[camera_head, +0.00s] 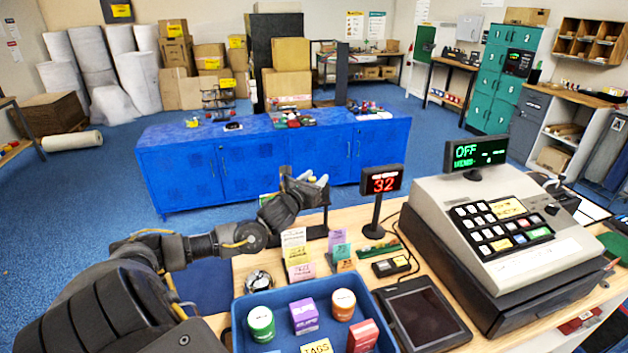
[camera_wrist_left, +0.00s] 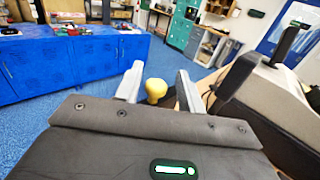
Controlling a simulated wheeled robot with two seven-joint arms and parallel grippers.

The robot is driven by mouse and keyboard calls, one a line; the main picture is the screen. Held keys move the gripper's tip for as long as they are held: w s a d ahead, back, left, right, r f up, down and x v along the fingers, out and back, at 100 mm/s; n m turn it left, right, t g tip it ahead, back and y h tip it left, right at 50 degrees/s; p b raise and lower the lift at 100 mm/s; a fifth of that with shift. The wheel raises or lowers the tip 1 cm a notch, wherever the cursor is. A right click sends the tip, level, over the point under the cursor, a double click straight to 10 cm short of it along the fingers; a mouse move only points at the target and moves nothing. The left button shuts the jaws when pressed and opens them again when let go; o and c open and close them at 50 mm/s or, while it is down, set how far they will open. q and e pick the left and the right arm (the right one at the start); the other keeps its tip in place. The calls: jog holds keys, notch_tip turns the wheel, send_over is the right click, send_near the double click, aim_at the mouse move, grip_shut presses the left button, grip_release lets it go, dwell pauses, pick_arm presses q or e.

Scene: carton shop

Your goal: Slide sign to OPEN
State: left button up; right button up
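My left gripper (camera_head: 314,181) is over the counter's far edge in the head view. In the left wrist view its two grey fingers (camera_wrist_left: 158,84) stand apart. A yellow knob (camera_wrist_left: 156,90) shows between them, with visible gaps on both sides, so it is not clasped. In the head view a dark stand (camera_head: 325,216) rises behind the gripper, and a small green patch (camera_head: 267,199) shows to its left. These may belong to the sign, but my gripper covers most of it and no OPEN lettering is readable. My right gripper is not in view.
A cash register (camera_head: 490,230) with an OFF display (camera_head: 475,153) fills the counter's right side. A red 32 display (camera_head: 382,181) stands right of my gripper. Small cards (camera_head: 298,255) and a blue tray (camera_head: 240,335) are nearer. A blue cabinet (camera_head: 180,175) stands beyond.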

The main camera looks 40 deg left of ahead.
pick_arm(q)
jog(key=shift+s, duration=0.35)
jog(key=b+v, duration=0.4)
jog(key=v, duration=0.6)
jog(key=shift+r, duration=0.2)
